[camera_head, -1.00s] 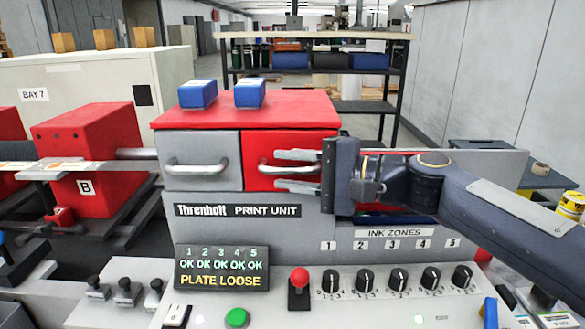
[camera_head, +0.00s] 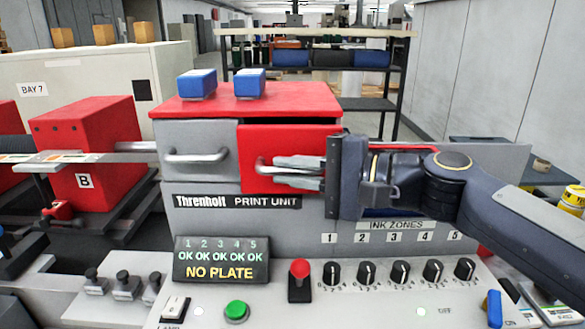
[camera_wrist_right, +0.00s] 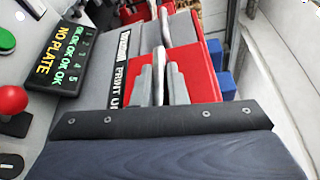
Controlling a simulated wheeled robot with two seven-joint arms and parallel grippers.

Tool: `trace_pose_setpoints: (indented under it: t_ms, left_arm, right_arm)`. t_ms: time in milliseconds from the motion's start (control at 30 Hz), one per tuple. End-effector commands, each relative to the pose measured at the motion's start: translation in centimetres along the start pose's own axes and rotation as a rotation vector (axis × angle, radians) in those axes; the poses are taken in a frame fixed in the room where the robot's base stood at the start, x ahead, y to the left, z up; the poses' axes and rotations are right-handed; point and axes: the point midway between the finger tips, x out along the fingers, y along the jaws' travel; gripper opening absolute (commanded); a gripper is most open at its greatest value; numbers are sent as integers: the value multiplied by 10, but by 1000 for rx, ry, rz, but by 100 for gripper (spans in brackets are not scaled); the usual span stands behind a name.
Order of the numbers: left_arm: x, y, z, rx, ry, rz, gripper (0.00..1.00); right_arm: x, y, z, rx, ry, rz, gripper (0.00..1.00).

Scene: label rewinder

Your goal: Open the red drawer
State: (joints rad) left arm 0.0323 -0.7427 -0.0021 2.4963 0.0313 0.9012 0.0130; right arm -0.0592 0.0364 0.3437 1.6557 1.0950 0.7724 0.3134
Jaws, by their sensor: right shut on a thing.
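The red drawer (camera_head: 252,150) is in the top right of the print unit, beside a grey drawer (camera_head: 205,138). It stands slightly out, with a dark gap along its top edge. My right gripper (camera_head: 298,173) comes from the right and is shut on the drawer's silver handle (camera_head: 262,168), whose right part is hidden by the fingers. In the right wrist view, the fingers (camera_wrist_right: 160,85) are together at the handle, in front of the red drawer face (camera_wrist_right: 200,72). I do not see my left gripper.
Two blue boxes (camera_head: 197,84) (camera_head: 249,83) stand on the unit's red top. Below are a display (camera_head: 221,260) reading NO PLATE, a red-knobbed lever (camera_head: 300,270), a green button (camera_head: 236,311) and several ink knobs (camera_head: 367,272). A red block marked B (camera_head: 110,140) is at left.

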Motion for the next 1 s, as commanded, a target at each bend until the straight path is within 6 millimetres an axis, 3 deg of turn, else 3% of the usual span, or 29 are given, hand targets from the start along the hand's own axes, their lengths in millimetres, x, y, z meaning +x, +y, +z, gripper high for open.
trace_pose_setpoints:
  t_ms: [200,500,700,1000]
  left_arm:
    - [19,-9,10,0,0,0,0]
    - [27,-12,14,0,0,0,0]
    - [28,-13,14,0,0,0,0]
    - [29,-13,14,0,0,0,0]
  right_arm:
    - [-21,15,50,-7,0,-1,0]
    - [-46,28,110,-4,0,0,0]
    - [-56,33,135,-2,0,1,0]
    - [-61,36,148,0,0,3,0]
